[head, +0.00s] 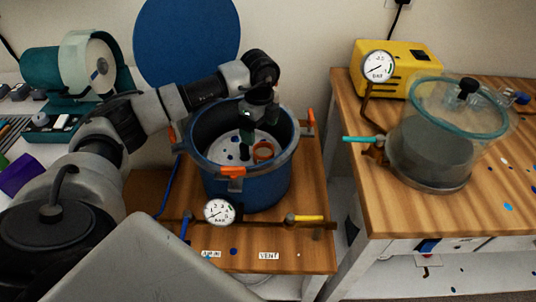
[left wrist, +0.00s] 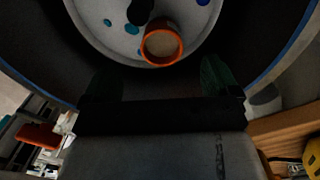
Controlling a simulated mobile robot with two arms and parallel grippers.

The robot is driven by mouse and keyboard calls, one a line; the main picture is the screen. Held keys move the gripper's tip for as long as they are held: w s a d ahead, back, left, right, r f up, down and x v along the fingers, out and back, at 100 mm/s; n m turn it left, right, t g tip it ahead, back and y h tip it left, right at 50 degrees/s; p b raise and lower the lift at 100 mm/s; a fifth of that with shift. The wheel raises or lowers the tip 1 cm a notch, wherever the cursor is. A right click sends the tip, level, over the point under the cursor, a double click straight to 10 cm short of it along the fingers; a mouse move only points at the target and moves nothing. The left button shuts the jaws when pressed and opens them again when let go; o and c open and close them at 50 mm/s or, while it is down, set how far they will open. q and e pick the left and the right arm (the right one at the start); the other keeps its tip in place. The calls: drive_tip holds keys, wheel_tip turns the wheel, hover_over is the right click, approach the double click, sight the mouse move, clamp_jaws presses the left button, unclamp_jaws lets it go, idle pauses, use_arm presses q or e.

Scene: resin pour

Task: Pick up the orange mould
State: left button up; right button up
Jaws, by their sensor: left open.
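The orange mould (head: 263,151) is a small round cup with an orange rim and a beige inside. It sits on the pale, spotted plate (head: 222,147) inside the blue pressure pot (head: 247,190). It also shows in the left wrist view (left wrist: 162,46), near the plate's edge. My left gripper (head: 258,128) reaches down into the pot from above. Its dark green fingers are apart in the left wrist view (left wrist: 160,78), and the mould lies beyond the gap between them, not held. My right gripper is in neither view.
A dark upright piece (left wrist: 140,10) stands beside the mould. Orange clamps (head: 231,172) ring the pot's rim. A gauge (head: 220,211) and yellow-handled valve (head: 306,218) are in front. A blue disc (head: 187,40) stands behind. A clear vacuum chamber (head: 432,150) is on the right table.

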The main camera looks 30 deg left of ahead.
sight(261, 150)
use_arm(q)
drive_tip(key=f, duration=0.3)
drive_tip(key=shift+s+d+f, duration=0.1)
drive_tip(key=shift+s, duration=0.15)
drive_tip(key=shift+w+f, duration=0.15)
drive_tip(key=shift+f, duration=0.2)
wheel_tip(261, 150, down, 4)
drive_tip(key=shift+d+f, duration=0.1)
drive_tip(key=shift+f, duration=0.25)
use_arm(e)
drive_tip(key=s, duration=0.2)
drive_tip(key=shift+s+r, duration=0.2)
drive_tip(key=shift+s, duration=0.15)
use_arm(q)
drive_tip(key=c, duration=0.4)
drive_tip(key=shift+r, duration=0.1)
drive_tip(key=c, duration=0.6)
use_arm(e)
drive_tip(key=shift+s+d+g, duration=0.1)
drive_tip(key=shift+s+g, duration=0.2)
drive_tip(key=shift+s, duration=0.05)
